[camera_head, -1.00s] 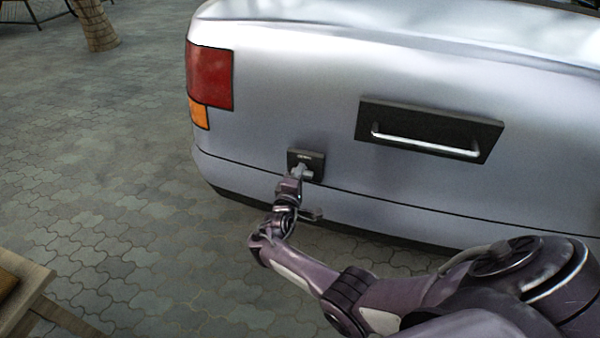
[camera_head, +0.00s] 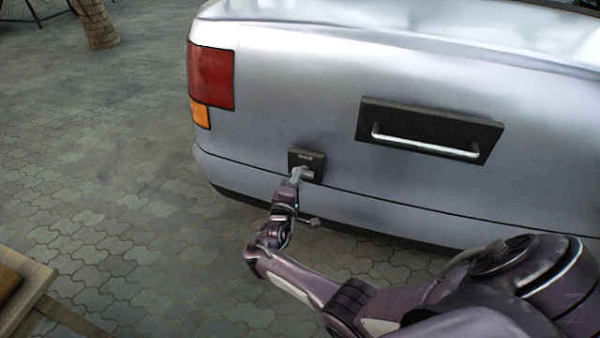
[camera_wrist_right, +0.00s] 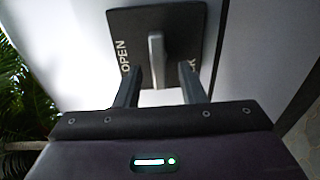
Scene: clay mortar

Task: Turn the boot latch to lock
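The boot latch is a dark square plate (camera_head: 316,161) on the silver boot's lower left, with a light grey lever (camera_head: 308,174). My right gripper (camera_head: 297,174) is at the lever in the head view; its fingertips look thin there. In the right wrist view, the plate (camera_wrist_right: 184,22) shows "OPEN" on the left and partly hidden lettering ending in "K" on the right. The lever (camera_wrist_right: 156,55) stands upright in that picture, between the two spread fingers of the gripper (camera_wrist_right: 160,82), with visible gaps on both sides. My left gripper is out of view.
A black plate with a silver bar handle (camera_head: 425,147) sits on the boot, right of the latch. A red and orange tail light (camera_head: 211,75) is at the left corner. A wooden edge (camera_head: 25,290) is at lower left. Open paving (camera_head: 110,180) lies left of the car.

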